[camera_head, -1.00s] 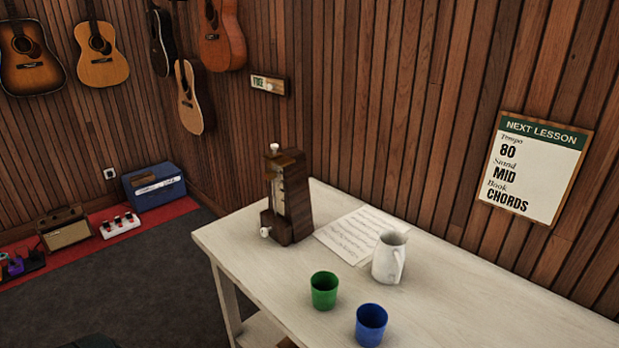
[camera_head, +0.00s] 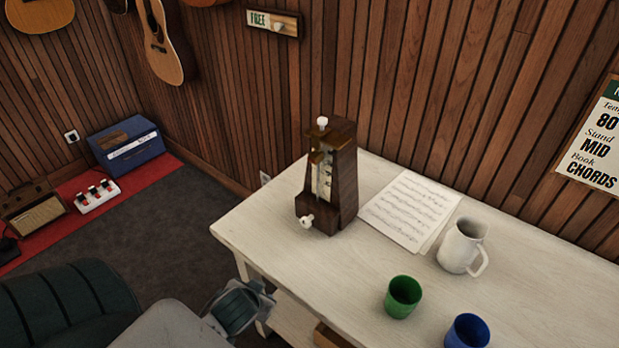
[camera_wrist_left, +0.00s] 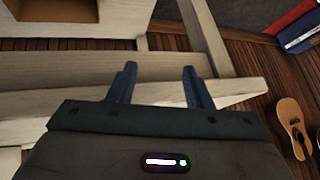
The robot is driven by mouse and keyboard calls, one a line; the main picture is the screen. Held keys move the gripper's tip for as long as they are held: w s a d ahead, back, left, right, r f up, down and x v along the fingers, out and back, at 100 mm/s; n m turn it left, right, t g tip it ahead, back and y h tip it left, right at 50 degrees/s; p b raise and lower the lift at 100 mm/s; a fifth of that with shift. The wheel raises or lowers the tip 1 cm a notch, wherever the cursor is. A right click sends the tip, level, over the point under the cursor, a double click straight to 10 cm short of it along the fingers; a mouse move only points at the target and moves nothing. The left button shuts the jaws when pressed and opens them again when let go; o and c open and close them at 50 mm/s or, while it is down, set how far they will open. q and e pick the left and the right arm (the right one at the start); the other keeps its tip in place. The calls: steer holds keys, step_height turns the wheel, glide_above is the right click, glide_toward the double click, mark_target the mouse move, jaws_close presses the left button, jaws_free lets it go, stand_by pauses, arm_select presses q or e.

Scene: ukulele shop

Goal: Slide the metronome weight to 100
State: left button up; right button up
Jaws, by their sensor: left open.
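The dark wooden metronome (camera_head: 342,190) stands upright on the white table at its left end, with a pale scale strip on its front. A brass-coloured piece that looks like the weight (camera_head: 318,156) sits high on the rod; the scale numbers are too small to read. A white knob tops the metronome and another is low on its front. My left arm comes in at the bottom left of the head view, below and in front of the table corner. In the left wrist view my left gripper (camera_wrist_left: 160,85) is open and empty, apart from the metronome. My right gripper is not in view.
The white table (camera_head: 270,238) also holds sheet music (camera_head: 410,208), a white jug (camera_head: 461,246), a green cup (camera_head: 403,296) and a blue cup (camera_head: 467,332). A wall plate (camera_head: 272,22) reads FREE. Table beams lie near my left gripper.

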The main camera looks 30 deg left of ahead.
arm_select(q)
step_height(320, 180, up, 9)
steer(key=w+a+t+y, duration=0.1)
steer(key=w+a+t, duration=0.1)
steer(key=w+t, duration=0.1)
steer(key=m+t+h, duration=0.2)
steer(key=t+h, duration=0.4)
steer(key=t, duration=0.3)
glide_toward(311, 160)
steer(key=w, duration=0.5)
steer(key=w+p, duration=0.1)
steer(key=w, duration=0.2)
steer(key=shift+d+r, duration=0.3)
steer(key=shift+r, duration=0.05)
steer(key=shift+w+d+f, duration=0.1)
steer(key=shift+w, duration=0.7)
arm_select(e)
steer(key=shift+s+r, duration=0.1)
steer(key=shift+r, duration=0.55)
